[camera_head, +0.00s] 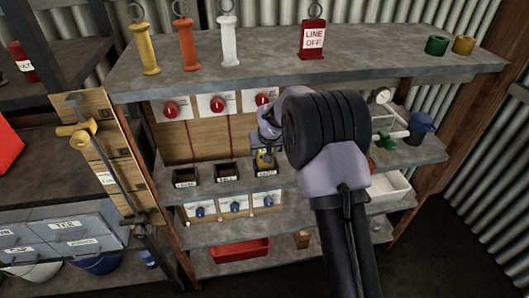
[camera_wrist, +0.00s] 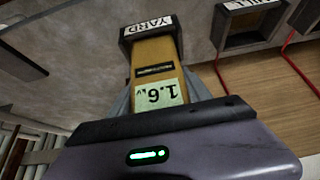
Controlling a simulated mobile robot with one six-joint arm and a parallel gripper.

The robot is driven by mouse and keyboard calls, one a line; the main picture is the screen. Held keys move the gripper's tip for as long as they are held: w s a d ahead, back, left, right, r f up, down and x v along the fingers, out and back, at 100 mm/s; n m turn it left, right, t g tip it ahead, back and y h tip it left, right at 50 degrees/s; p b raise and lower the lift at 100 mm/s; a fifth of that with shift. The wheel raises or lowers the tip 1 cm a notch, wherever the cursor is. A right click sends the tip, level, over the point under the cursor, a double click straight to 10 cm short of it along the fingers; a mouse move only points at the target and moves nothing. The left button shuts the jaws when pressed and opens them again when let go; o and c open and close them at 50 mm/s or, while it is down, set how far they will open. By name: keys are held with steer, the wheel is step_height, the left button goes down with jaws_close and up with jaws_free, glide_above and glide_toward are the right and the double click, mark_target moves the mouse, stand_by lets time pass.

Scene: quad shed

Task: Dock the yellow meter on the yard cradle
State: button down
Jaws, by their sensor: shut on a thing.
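The yellow meter (camera_wrist: 155,68), with a pale green 1.6 display, is held between the fingers of my gripper (camera_wrist: 160,98). In the head view the meter (camera_head: 265,158) shows small beneath my gripper (camera_head: 266,146), partly hidden by it. The dark yard cradle (camera_wrist: 128,40), labelled YARD, is at the far end of the meter in the wrist view. Its walls show on both sides of the meter's end, so the meter lines up with it. I cannot tell whether the meter is fully seated.
Two more cradles, the left one (camera_head: 186,177) and the middle one (camera_head: 226,173), stand in the same row. Red knobs on white plates, one here (camera_head: 171,109), are on the board behind. The top shelf (camera_head: 350,60) is above; a gauge fitting (camera_head: 385,105) stands to the right.

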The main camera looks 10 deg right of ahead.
steer(key=shift+f, duration=0.15)
steer(key=shift+c, duration=2.4)
jaws_free()
steer(key=s+r+m+p, duration=0.2)
steer(key=s+r+p, duration=0.2)
steer(key=s+r, duration=1.65)
steer(key=s+a+r+m+y, duration=0.1)
steer(key=s+a, duration=0.1)
steer(key=s, duration=0.9)
steer(key=s+a+r+m+y, duration=0.1)
steer(key=s+a+r, duration=0.1)
steer(key=s, duration=1)
steer(key=shift+s, duration=0.15)
